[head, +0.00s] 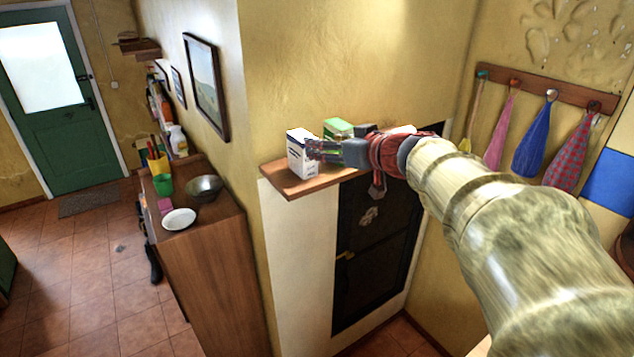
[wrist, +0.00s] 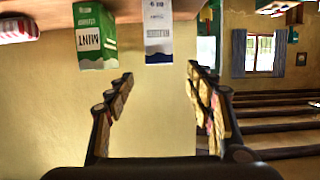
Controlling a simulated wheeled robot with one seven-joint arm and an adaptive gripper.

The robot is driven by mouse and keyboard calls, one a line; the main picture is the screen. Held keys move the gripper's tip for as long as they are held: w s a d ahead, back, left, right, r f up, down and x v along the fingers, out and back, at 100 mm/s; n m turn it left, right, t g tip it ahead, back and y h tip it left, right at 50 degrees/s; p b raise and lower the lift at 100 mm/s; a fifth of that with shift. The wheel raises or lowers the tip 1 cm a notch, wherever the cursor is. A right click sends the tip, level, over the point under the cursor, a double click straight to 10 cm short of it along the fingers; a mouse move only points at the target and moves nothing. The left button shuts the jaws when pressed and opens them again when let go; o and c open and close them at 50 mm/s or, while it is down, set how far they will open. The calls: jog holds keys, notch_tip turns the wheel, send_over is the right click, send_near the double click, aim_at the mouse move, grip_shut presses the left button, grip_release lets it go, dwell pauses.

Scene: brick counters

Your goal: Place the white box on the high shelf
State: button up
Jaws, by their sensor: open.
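The white box (head: 299,158) with dark blue markings stands upright on the wooden high shelf (head: 296,187), near its left end. My gripper (head: 318,150) is open and reaches in from the right at the box's height, its fingers overlapping the box's right edge in the head view. In the upside-down wrist view, the white box (wrist: 158,32) lines up with the gap between the two spread fingertips (wrist: 160,78) and appears beyond them. The shelf (wrist: 125,12) runs along the top of that view. I cannot tell whether a finger touches the box.
A green box (head: 338,128) stands beside the white box; it reads MINT in the wrist view (wrist: 92,40). A red and white item (wrist: 18,30) is farther along the shelf. A lower cabinet (head: 215,270) holds a bowl (head: 203,188) and plate (head: 179,219). Cloths (head: 532,140) hang at right.

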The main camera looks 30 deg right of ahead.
jog(key=s+a+m+h, duration=0.2)
jog(key=s+m+h, duration=0.1)
jog(key=s+h, duration=0.3)
jog(key=s+a+f+n+g+y, duration=0.2)
jog(key=s+a+f+g+y, duration=0.3)
jog(key=s+a+f, duration=1.3)
jog(key=s+f+g, duration=0.1)
jog(key=s+g, duration=0.1)
jog(key=g, duration=0.2)
jog(key=shift+s+f+n, duration=0.2)
jog(key=shift+s+n, duration=0.1)
jog(key=shift+d, duration=0.1)
notch_tip(320, 180, down, 30)
jog(key=b, duration=3)
